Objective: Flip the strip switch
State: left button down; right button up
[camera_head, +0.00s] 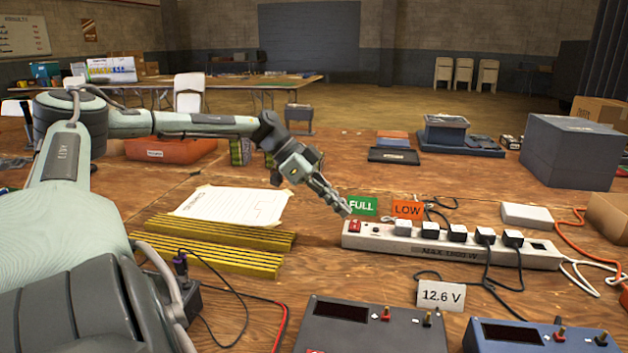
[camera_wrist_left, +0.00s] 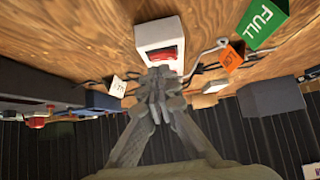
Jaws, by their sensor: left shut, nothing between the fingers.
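The white power strip (camera_head: 400,243) lies across the wooden table, with several plugs in it. Its red rocker switch (camera_head: 354,227) is at the strip's left end. My left gripper (camera_head: 346,211) is shut and empty, with its fingertips just above and behind the switch. In the left wrist view the closed fingertips (camera_wrist_left: 160,76) sit right at the near edge of the red switch (camera_wrist_left: 162,56) on the white strip end (camera_wrist_left: 158,33). I cannot tell whether they touch it. My right gripper is not in view.
Green FULL (camera_head: 362,206) and orange LOW (camera_head: 408,209) cards stand behind the strip. A 12.6 V card (camera_head: 441,295) and two chargers (camera_head: 372,328) are in front. Yellow slats (camera_head: 215,238) and a paper sheet (camera_head: 232,205) lie left. Black cords run from the plugs.

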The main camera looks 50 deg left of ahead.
pick_arm(q)
jog(key=v, duration=0.9)
jog(key=shift+r, duration=0.15)
jog(key=shift+s+a, duration=0.15)
jog(key=r+b, duration=0.1)
jog(key=b, duration=0.1)
jog(key=r+b, duration=0.1)
jog(key=b, duration=0.2)
jog(key=r+b, duration=0.1)
jog(key=b, duration=0.1)
jog(key=shift+w+d+m+t+y+b, duration=0.3)
jog(key=shift+d+t+b, duration=0.1)
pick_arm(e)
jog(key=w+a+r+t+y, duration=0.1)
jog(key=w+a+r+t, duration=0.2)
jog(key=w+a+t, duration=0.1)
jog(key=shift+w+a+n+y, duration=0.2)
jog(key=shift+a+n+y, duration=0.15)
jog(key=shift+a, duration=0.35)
pick_arm(q)
jog(key=shift+f, duration=0.1)
